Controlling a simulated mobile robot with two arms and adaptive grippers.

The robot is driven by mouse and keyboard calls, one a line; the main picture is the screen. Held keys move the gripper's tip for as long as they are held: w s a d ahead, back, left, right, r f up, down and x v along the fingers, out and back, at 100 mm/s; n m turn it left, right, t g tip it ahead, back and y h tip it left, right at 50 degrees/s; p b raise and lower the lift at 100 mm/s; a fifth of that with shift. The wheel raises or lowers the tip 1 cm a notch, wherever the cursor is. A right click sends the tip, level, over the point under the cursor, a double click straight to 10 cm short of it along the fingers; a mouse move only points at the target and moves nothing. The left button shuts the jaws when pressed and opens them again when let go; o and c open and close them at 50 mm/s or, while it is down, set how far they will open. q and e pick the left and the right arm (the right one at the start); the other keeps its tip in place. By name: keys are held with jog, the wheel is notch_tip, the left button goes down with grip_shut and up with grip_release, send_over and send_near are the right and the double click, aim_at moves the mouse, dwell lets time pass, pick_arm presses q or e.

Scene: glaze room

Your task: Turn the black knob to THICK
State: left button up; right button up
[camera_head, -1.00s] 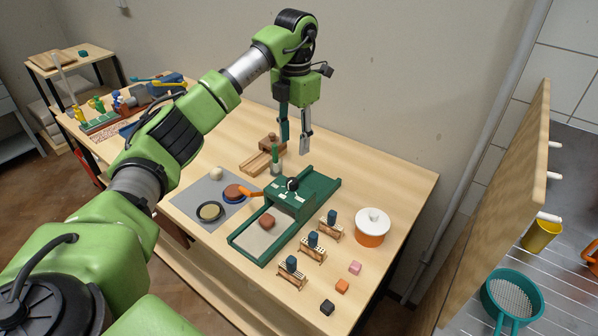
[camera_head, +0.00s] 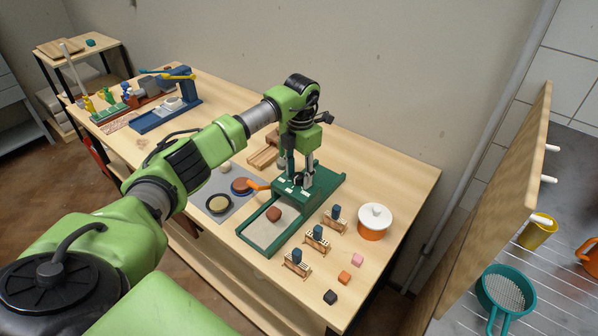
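The black knob, seen a second ago on top of the green slab device (camera_head: 322,187), is now mostly hidden by my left gripper's fingers. My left gripper (camera_head: 299,178) points down over the device's raised block, with its fingertips low at the knob's place. The two fingers stand apart, one on the left and one on the right. I cannot tell whether either touches the knob. The THICK mark is too small to read. My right gripper is not in view.
An orange-handled tool (camera_head: 257,184) lies close left of the block. A brown lump (camera_head: 273,214) sits on the device's bed. Small wooden racks (camera_head: 317,238) and a white-lidded orange pot (camera_head: 374,222) stand to the right. A wooden piece (camera_head: 263,157) lies behind.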

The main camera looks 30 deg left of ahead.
pick_arm(q)
jog(key=c, duration=1.1)
jog(key=shift+c, duration=0.2)
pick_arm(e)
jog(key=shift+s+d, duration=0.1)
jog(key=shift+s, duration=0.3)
pick_arm(q)
jog(key=shift+n, duration=0.3)
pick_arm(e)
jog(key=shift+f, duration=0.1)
pick_arm(q)
jog(key=n, duration=0.2)
jog(key=shift+n+b, duration=0.35)
jog(key=shift+n, duration=0.05)
jog(key=n, duration=0.2)
jog(key=shift+r+n, duration=0.1)
jog(key=shift+n, duration=0.3)
jog(key=n, duration=0.5)
jog(key=shift+a+n, duration=0.1)
jog(key=shift+n, duration=0.2)
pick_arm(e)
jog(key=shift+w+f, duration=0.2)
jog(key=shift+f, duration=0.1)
pick_arm(q)
jog(key=shift+w, duration=0.1)
